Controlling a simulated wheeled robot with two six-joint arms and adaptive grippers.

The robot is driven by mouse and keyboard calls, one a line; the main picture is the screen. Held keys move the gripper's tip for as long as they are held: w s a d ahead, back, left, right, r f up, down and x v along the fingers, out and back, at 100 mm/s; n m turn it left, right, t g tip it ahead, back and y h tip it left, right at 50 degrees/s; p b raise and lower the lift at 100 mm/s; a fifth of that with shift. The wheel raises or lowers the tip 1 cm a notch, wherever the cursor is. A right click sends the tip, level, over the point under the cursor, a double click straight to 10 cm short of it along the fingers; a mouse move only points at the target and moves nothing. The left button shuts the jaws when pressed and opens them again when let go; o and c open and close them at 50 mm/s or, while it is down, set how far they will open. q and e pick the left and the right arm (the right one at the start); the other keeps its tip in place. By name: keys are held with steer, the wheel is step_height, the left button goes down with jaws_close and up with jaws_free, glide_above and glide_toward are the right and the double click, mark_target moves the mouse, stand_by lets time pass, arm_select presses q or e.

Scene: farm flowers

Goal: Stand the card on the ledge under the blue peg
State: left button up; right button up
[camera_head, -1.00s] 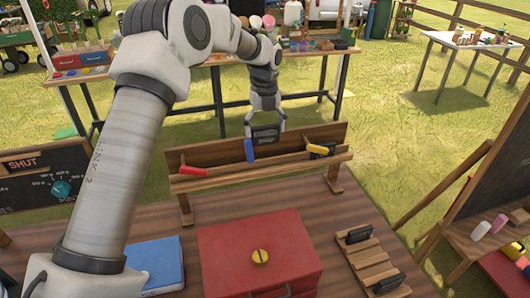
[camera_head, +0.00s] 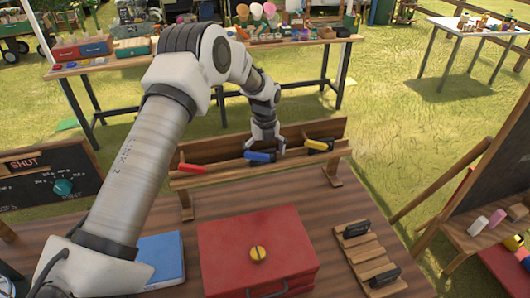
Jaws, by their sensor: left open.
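A wooden rack stands on the far side of the table, with a long ledge (camera_head: 225,179) along its front. The blue peg (camera_head: 259,157) lies nearly level in the middle of the rack, between a red peg (camera_head: 193,168) and a yellow peg (camera_head: 317,145). A dark piece, likely the card (camera_head: 271,160), shows partly at the ledge behind and below the blue peg, mostly hidden; I cannot tell how upright it is. My left gripper (camera_head: 267,150) is open, its fingers around the place of the blue peg and dark piece. My right gripper is not in view.
A red box (camera_head: 225,242) with a yellow knob stands in front of the rack. A blue box (camera_head: 162,256) lies to its left. A slatted wooden holder (camera_head: 364,248) with two dark pieces lies to its right. A chalkboard (camera_head: 35,185) stands at left.

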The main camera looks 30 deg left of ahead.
mark_target(266, 150)
arm_select(q)
steer(key=shift+w+d, duration=0.2)
steer(key=shift+w, duration=0.05)
step_height(266, 150, up, 12)
steer(key=b, duration=0.3)
steer(key=shift+s+a+r+b, duration=0.15)
steer(key=shift+a+r+b, duration=0.1)
steer(key=shift+b, duration=0.15)
steer(key=shift+d, duration=0.1)
stand_by(0.6)
